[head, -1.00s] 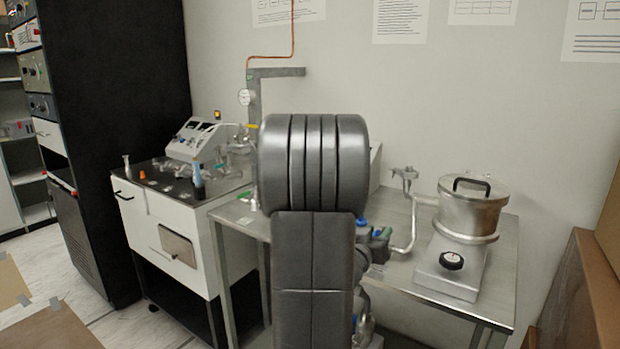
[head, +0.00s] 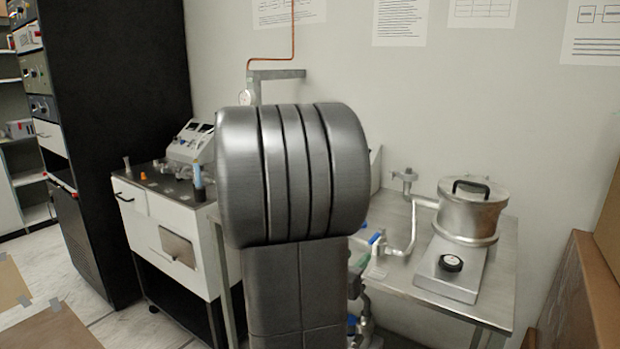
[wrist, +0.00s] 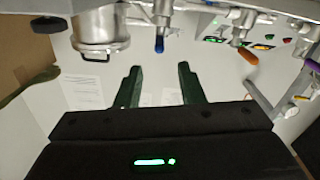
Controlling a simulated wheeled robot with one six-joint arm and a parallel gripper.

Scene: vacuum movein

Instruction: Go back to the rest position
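My gripper (wrist: 159,80) shows in the wrist view as two dark green fingers set apart with nothing between them. The pale wall shows through the gap. In the head view my own thick grey arm fills the middle of the picture and hides my gripper. In the wrist view the scene appears upside down, and a blue-tipped valve part (wrist: 159,44) lies beyond the fingertips, apart from them.
A steel table (head: 405,275) carries a lidded metal pot (head: 470,212) on a base. A white cabinet (head: 170,215) with instruments stands left, beside a black rack (head: 110,120). Brown boxes (head: 585,290) stand at the right edge. Floor shows at lower left.

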